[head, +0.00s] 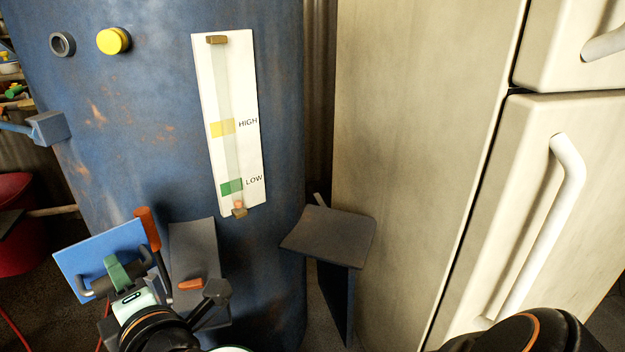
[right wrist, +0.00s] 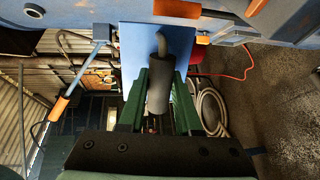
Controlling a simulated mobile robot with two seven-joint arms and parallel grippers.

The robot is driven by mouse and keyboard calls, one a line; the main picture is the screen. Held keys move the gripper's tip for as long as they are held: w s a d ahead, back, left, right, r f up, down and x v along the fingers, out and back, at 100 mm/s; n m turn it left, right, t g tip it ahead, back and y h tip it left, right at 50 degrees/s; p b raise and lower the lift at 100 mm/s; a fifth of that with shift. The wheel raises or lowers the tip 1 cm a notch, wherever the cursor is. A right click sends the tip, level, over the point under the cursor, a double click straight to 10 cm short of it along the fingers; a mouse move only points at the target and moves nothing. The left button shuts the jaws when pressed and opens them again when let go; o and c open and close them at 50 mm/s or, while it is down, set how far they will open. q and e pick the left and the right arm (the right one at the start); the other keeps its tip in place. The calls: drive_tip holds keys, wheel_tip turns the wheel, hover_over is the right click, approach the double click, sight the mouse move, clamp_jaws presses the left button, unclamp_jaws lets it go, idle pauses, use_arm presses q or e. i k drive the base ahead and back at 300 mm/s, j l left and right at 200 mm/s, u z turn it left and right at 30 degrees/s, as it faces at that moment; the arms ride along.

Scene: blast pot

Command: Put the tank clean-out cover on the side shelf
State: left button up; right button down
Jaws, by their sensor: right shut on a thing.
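The tank clean-out cover (head: 78,270) is a blue plate with a dark bar handle, held tilted at the lower left of the head view. It also shows in the right wrist view (right wrist: 133,45), with its handle (right wrist: 158,85) between the green fingers. My right gripper (head: 117,274) is shut on that handle. The side shelf (head: 332,236) is a dark flat plate on a blue support, right of the tank; its top looks bare. The cover is left of the shelf and apart from it. My left gripper is not in view.
The blue tank (head: 150,150) with a level gauge (head: 232,120) fills the left. A dark grey panel (head: 196,250) with orange-handled tools is right beside my right gripper. A beige cabinet (head: 420,130) with white handles closes off the right. A hose (right wrist: 212,110) lies on the floor.

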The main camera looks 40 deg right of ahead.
sight(334, 232)
drive_tip(key=k+l+u, duration=0.2)
drive_tip(key=l, duration=0.3)
drive_tip(key=k+l+u, duration=0.2)
drive_tip(key=k+l, duration=0.2)
drive_tip(key=l, duration=0.1)
